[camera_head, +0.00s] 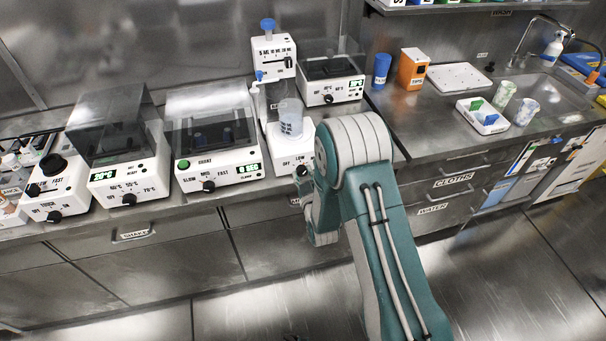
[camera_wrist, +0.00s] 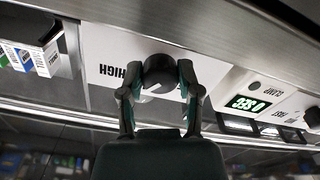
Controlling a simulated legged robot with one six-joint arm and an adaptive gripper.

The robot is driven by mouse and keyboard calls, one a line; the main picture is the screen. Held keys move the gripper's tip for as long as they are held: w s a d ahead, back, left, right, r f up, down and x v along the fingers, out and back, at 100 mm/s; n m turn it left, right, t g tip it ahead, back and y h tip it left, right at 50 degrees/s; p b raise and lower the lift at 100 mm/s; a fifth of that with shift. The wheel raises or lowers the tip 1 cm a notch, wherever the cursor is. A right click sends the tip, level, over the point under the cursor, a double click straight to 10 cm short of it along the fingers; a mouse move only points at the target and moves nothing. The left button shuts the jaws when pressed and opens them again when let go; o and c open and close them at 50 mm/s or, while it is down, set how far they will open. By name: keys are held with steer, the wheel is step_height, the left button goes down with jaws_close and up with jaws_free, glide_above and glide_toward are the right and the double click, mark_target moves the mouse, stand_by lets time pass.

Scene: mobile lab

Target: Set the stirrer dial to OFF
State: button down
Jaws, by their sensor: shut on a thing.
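The stirrer is a white box (camera_head: 290,150) with a beaker (camera_head: 291,120) on top, and its front carries OFF and LOW labels in the head view. Its black dial (camera_head: 302,170) shows beside my arm. In the wrist view the stirrer's white front (camera_wrist: 105,50) appears upside down, with HIGH left of the dial (camera_wrist: 159,70). My gripper (camera_wrist: 160,85) has one finger on each side of the dial and is shut on it. The fingers cover part of the labels. I cannot tell which setting the dial points to. In the head view my arm hides most of the gripper.
A shaker (camera_head: 215,145) with a lit green display stands left of the stirrer. A heater with a clear lid (camera_head: 330,80) stands behind right. Several other devices line the counter on the left. A blue cup (camera_head: 381,70) and an orange box (camera_head: 412,69) stand on the right.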

steer(key=n, duration=0.4)
steer(key=shift+r+n, duration=0.1)
steer(key=shift+n, duration=0.2)
steer(key=n, duration=0.5)
steer(key=shift+n, duration=0.3)
steer(key=n, duration=0.8)
steer(key=shift+a+n, duration=0.1)
steer(key=shift+n, duration=0.2)
steer(key=shift+s+n, duration=0.1)
steer(key=shift+n, duration=0.2)
steer(key=shift+f, duration=0.2)
steer(key=shift+c, duration=1.5)
jaws_free()
steer(key=shift+r, duration=0.15)
